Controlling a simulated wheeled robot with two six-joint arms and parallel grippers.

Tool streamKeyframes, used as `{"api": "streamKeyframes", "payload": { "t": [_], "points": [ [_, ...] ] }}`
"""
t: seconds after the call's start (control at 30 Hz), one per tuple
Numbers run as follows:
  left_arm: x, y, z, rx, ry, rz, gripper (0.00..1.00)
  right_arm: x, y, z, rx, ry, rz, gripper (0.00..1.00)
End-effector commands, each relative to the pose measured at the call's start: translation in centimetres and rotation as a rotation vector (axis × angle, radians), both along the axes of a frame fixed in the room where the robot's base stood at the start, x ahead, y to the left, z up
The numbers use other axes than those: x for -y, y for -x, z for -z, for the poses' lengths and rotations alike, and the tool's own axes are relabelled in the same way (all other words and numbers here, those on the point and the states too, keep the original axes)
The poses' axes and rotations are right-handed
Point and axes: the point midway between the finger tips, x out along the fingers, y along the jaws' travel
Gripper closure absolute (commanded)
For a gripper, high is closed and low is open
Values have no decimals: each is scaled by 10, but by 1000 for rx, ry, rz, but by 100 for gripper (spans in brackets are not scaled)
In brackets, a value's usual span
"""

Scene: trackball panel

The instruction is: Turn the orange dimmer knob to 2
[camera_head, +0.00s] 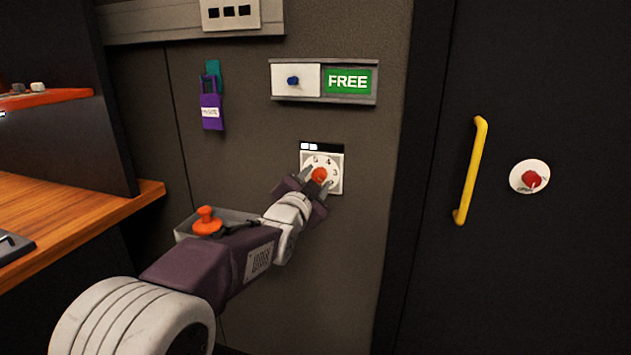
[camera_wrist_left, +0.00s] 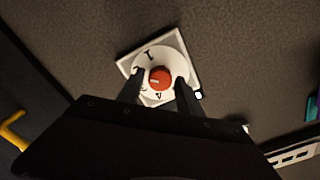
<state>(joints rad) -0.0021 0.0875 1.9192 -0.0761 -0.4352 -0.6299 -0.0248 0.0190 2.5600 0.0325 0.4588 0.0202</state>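The orange dimmer knob (camera_head: 319,175) sits on a round white dial in a square plate (camera_head: 337,188) on the grey wall panel. The digits 4 and 3 show on the dial in the head view; where the knob points is too small to tell. My left gripper (camera_head: 319,178) is at the dial, its fingers on either side of the knob. In the left wrist view the knob (camera_wrist_left: 160,78) lies between the two spread fingertips (camera_wrist_left: 158,84), with white dial visible around it. I cannot tell that either finger touches it. My right gripper is not in view.
A FREE sign (camera_head: 348,81) with a blue knob (camera_head: 292,81) is above the dial. A purple padlock (camera_head: 211,110) hangs left. A yellow handle (camera_head: 470,170) and red knob (camera_head: 531,180) are right.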

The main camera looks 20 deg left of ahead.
Motion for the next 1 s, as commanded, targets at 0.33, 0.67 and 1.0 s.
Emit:
{"api": "streamKeyframes", "payload": {
  "t": [0.33, 0.67, 1.0],
  "points": [
    [0, 1, -1, 1, 1, 0, 46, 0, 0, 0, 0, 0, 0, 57],
    [-2, 61, -3, 3, 0, 0, 46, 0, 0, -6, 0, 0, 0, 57],
    [-3, 91, 0, 0, 0, 0, 46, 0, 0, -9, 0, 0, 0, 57]
  ]
}}
